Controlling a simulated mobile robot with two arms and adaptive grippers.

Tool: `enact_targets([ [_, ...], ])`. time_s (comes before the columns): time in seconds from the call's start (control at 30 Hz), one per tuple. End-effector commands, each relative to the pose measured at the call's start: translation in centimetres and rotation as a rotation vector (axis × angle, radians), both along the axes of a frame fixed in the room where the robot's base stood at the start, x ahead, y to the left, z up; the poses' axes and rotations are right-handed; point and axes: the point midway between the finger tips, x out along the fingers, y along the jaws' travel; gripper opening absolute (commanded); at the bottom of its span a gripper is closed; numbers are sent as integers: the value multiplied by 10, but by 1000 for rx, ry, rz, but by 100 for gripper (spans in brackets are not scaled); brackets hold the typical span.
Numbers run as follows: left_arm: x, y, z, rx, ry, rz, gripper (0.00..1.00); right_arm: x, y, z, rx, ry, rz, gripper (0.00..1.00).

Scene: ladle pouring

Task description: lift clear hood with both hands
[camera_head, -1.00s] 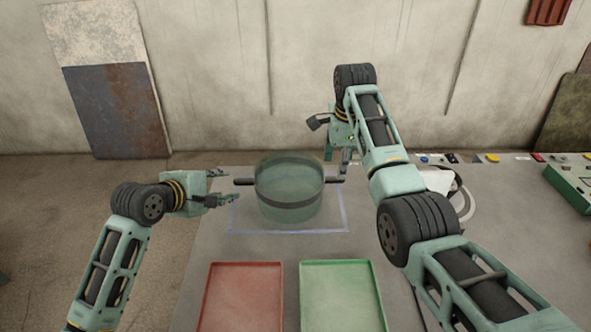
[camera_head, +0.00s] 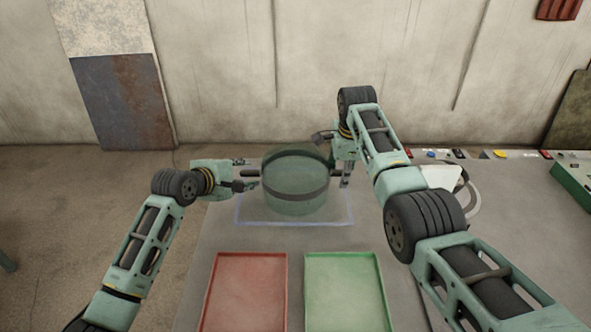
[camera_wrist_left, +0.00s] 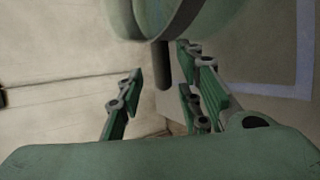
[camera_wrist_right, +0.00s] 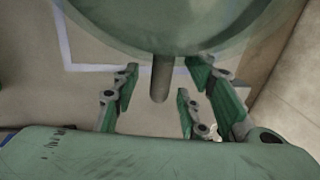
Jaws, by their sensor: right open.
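The clear hood (camera_head: 296,180), a greenish see-through cylinder with a dark band, stands on the grey table inside a pale outlined square. A dark bar handle sticks out on each side. My left gripper (camera_head: 242,173) is open at the left handle. In the left wrist view, the left handle (camera_wrist_left: 162,68) lies between its spread fingers. My right gripper (camera_head: 345,172) is open at the right handle (camera_head: 336,173). In the right wrist view, the handle's end (camera_wrist_right: 160,82) reaches between the open fingers. Neither gripper is closed on a handle.
A red tray (camera_head: 246,254) and a green tray (camera_head: 340,255) lie in front of the hood. A white object (camera_head: 443,178) stands to the right, behind my right arm. A green control box (camera_head: 574,184) is at the far right edge. A wall stands behind.

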Motion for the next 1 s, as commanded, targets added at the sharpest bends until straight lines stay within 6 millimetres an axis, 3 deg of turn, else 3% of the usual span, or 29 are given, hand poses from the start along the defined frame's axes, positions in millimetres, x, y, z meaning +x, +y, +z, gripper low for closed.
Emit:
enact_targets([
  [0.4,5,-3,-3,0,-1,0,33,1,0,-6,0,-1,0,40],
  [0.8,5,-3,-3,-1,-2,0,0,1,0,-6,0,0,1,6],
  [0.87,5,-3,-3,-1,-1,1,0,1,0,-6,0,0,1,1],
  [1.0,5,-3,-2,-2,-2,0,0,1,1,-6,1,0,2,0],
])
